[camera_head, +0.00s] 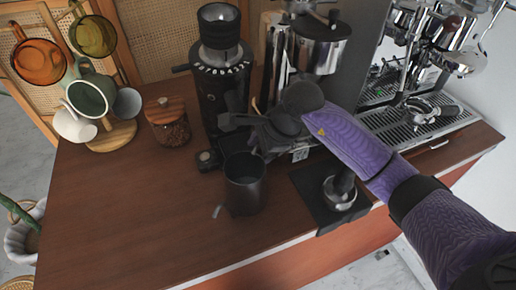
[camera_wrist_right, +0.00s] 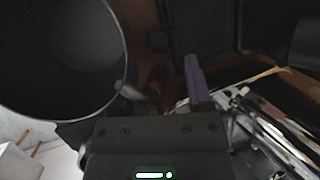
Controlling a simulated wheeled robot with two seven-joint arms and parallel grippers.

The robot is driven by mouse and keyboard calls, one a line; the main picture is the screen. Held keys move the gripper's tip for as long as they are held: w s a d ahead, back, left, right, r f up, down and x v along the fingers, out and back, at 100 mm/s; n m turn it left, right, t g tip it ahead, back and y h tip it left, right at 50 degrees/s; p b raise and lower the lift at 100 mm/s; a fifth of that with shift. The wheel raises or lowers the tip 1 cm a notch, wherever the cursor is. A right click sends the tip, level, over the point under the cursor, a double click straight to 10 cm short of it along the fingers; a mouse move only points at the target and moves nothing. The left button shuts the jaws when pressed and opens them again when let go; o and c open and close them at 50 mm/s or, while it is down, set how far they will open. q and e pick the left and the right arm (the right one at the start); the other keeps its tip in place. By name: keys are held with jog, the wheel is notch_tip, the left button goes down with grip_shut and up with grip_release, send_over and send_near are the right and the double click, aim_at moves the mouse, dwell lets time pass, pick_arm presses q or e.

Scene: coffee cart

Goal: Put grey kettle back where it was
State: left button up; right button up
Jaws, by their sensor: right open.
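The grey kettle (camera_head: 245,188) stands upright on the wooden counter near its front edge, left of the black mat. Its inside looks dark and empty. In the right wrist view its wide round opening (camera_wrist_right: 60,55) fills the upper left. My right gripper (camera_head: 240,136) is open and is just behind and above the kettle's rim in the head view. Whether a finger touches the kettle cannot be told. My left gripper is not in view.
A black grinder (camera_head: 216,85) stands behind the kettle. A tamper in a metal cup rests on the black mat (camera_head: 314,206), right of the kettle. The espresso machine (camera_head: 420,110) is at the right. A wood-lidded jar (camera_head: 168,128) stands left. The front-left counter (camera_head: 120,220) is clear.

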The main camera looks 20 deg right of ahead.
jog(key=shift+r, duration=0.2)
jog(key=p+v, duration=0.2)
jog(key=v, duration=1)
jog(key=shift+f, duration=0.1)
